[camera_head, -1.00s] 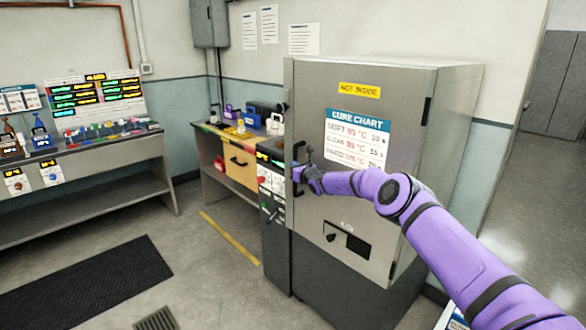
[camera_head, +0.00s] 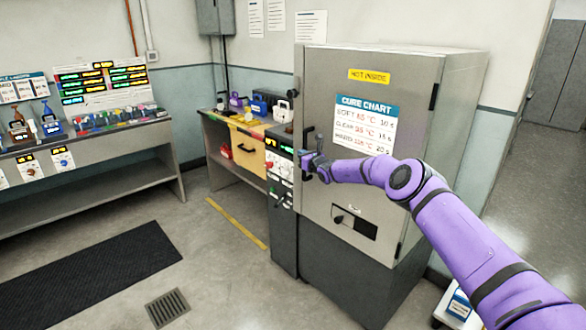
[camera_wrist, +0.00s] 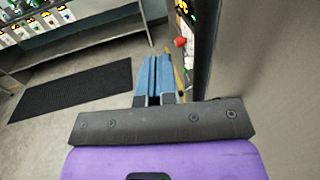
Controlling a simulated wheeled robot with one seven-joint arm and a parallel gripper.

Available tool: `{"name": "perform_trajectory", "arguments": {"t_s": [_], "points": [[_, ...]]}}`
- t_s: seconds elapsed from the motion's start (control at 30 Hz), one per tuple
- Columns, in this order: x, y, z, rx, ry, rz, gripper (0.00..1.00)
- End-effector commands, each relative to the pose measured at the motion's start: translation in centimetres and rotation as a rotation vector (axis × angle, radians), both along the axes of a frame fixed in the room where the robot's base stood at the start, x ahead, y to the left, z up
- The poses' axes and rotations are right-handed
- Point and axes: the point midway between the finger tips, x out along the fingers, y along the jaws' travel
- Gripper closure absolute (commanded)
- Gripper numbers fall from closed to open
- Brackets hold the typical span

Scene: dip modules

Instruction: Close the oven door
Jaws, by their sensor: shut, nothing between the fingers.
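The oven (camera_head: 400,200) is a large grey metal cabinet on a dark base. Its door (camera_head: 320,115) carries a yellow "HOT INSIDE" label and a cure chart, and its face looks about flush with the cabinet front. The black door handle (camera_head: 307,155) is at the door's left edge. My gripper (camera_head: 315,160) is right at the handle, in front of the door's left side; I cannot tell whether it touches. In the wrist view the gripper fingers (camera_wrist: 158,80) are together with nothing between them, and the grey door surface (camera_wrist: 255,60) fills the right side.
A control panel (camera_head: 280,172) with a red knob stands left of the oven. A shelf bench (camera_head: 95,190) stands at far left. A black mat (camera_head: 90,270) and floor drain (camera_head: 167,307) lie on open floor.

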Motion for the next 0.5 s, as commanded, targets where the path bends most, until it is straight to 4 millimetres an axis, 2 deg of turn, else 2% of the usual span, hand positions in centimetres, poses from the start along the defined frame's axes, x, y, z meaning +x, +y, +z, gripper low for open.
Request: {"name": "perform_trajectory", "arguments": {"t_s": [0.37, 0.5], "points": [[-2.1, 0.6, 0.1, 0.002, 0.001, 0.002, 1.0], [-3.6, 1.0, 0.1, 0.002, 0.001, 0.005, 1.0]]}}
